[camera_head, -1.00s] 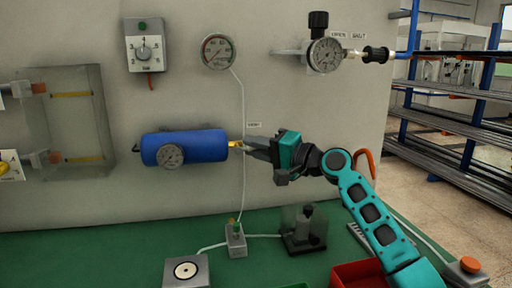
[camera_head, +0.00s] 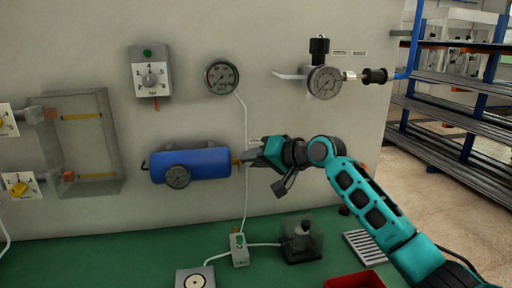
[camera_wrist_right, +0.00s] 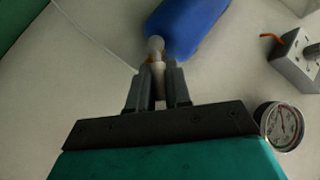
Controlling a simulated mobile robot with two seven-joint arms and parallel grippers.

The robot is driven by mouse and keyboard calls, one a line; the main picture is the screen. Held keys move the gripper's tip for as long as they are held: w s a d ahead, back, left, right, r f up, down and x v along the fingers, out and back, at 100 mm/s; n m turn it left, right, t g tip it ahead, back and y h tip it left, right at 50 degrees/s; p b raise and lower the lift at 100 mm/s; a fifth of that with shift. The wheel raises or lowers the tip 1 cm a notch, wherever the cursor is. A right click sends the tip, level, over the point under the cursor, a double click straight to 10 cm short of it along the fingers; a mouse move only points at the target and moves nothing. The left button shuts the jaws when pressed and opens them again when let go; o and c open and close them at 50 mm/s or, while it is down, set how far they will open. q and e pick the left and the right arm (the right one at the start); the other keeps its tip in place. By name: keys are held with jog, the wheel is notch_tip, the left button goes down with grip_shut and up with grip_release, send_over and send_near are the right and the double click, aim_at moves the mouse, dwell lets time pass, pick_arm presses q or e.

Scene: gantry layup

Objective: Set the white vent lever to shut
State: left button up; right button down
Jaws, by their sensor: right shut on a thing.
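The white vent lever (camera_wrist_right: 158,72) shows in the wrist view as a pale rod with a rounded end, at the end of the blue cylinder (camera_wrist_right: 188,28). My right gripper (camera_wrist_right: 158,88) is shut on it, with one finger on each side. In the head view my right gripper (camera_head: 251,158) is at the right end of the blue cylinder (camera_head: 198,164), by a brass fitting (camera_head: 236,161). The fingers hide most of the lever there, so I cannot tell its setting. A small wall label above it is too blurred to read. My left gripper is not in view.
A gauge with a black knob and a grey lever (camera_head: 288,74) is on the wall at upper right. A round gauge (camera_head: 221,77) and a dial box (camera_head: 150,72) hang above the cylinder. A clear-covered block (camera_head: 301,240) and a red tray (camera_head: 354,281) are on the green bench.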

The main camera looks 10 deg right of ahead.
jog(key=n+h, duration=0.1)
jog(key=a+r+n+h, duration=0.1)
jog(key=h, duration=0.1)
jog(key=shift+a+r+g, duration=0.15)
jog(key=shift+g, duration=0.25)
jog(key=shift+a+r+n+h, duration=0.1)
jog(key=shift+a+n+h, duration=0.25)
jog(key=shift+h, duration=0.3)
jog(key=shift+a+n+h, duration=0.2)
jog(key=shift+n+h, duration=0.25)
jog(key=shift+h, duration=0.2)
jog(key=shift+a, duration=0.1)
jog(key=c, duration=1.2)
grip_release()
jog(key=shift+o, duration=0.2)
jog(key=v, duration=1.2)
jog(key=shift+s+r, duration=0.2)
jog(key=shift+r, duration=0.25)
